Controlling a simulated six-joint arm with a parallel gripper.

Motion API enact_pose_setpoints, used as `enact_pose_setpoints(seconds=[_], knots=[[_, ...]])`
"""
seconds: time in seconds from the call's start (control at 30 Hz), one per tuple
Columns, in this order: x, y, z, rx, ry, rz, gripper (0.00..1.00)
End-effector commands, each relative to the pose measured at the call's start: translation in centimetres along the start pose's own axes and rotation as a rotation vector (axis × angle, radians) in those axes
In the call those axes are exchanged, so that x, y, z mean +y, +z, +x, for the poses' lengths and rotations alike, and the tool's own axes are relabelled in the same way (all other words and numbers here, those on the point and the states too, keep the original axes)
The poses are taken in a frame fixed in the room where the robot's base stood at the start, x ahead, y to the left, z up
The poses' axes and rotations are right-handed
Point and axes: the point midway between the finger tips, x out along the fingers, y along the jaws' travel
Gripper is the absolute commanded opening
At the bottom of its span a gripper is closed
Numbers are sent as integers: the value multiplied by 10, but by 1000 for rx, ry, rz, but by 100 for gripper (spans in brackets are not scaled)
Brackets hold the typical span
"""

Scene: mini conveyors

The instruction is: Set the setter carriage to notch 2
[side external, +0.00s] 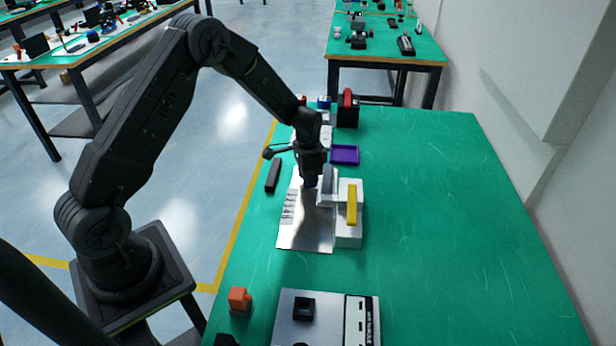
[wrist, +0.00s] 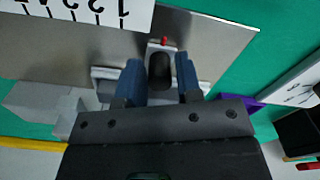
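The setter carriage (wrist: 194,82) is a light slider on a grey metal plate (wrist: 215,40), with a dark upright knob (wrist: 160,72) and a small red pointer (wrist: 163,42). A white notch scale (wrist: 85,12) shows upside down in the wrist view; the pointer lies right of its 1 mark, outside the visible marks. My gripper (wrist: 160,84) has its blue fingers on both sides of the knob. A gap shows on the right; contact on the left is unclear. In the side view my gripper (side external: 311,183) is low over the plate (side external: 308,241), hiding the knob.
A white block (side external: 348,236) with a yellow bar (side external: 352,205) stands right of the plate. A purple tray (side external: 345,155) and a black-and-red item (side external: 348,110) are behind. A black bar (side external: 273,177) lies left. The green table's right side is clear.

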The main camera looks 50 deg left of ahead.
Motion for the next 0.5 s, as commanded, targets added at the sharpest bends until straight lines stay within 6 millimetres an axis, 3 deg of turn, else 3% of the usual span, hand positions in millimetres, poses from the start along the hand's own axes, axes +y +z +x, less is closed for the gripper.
enact_pose_setpoints(seconds=[0.27,0.5], knots=[[0,0,2,1,-1,0,32],[0,0,1,1,-1,0,11]])
